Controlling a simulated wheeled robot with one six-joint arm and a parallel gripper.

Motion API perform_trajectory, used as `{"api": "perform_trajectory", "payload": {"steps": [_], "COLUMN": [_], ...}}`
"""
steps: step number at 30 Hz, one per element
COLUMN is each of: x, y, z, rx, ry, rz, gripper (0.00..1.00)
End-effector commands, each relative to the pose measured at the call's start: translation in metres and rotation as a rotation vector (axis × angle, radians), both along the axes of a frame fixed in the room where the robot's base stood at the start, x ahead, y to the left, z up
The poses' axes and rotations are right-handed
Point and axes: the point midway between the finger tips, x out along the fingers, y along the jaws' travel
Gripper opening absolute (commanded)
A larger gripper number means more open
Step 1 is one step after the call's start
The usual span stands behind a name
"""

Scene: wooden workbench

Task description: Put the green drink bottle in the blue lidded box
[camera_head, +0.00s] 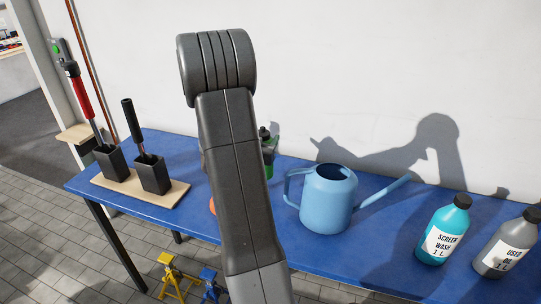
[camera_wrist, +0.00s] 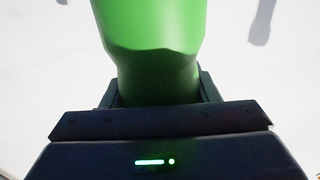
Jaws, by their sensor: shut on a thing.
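My gripper (camera_wrist: 160,92) is shut on the green drink bottle (camera_wrist: 150,28), which rises out of the top of the wrist view. In the head view, a green body with a black cap, seemingly the same bottle (camera_head: 268,152), shows just right of my arm, above the blue bench. My arm hides the rest of it and the gripper there. I see no blue lidded box in either view.
On the blue bench (camera_head: 120,205) are a blue watering can (camera_head: 328,200), a teal screen wash bottle (camera_head: 444,232), a grey bottle (camera_head: 508,245) and two black holders (camera_head: 152,175) on a board. An orange thing (camera_head: 212,206) is mostly hidden. A white wall stands behind.

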Motion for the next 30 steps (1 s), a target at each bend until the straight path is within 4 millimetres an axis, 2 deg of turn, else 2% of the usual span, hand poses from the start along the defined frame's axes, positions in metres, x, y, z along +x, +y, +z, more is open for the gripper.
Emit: {"api": "perform_trajectory", "payload": {"steps": [4, 14, 28, 29, 30], "x": [0.000, 0.000, 0.000, 0.000, 0.000], "y": [0.000, 0.000, 0.000, 0.000, 0.000], "z": [-0.008, -0.043, -0.050, -0.049, -0.048], "rx": [-0.003, -0.001, 0.000, -0.001, 0.000], "ry": [-0.001, -0.001, -0.003, -0.002, -0.001], "rz": [0.000, 0.001, 0.001, 0.000, 0.000], "gripper": [0.06, 0.06, 0.06, 0.61, 0.68]}}
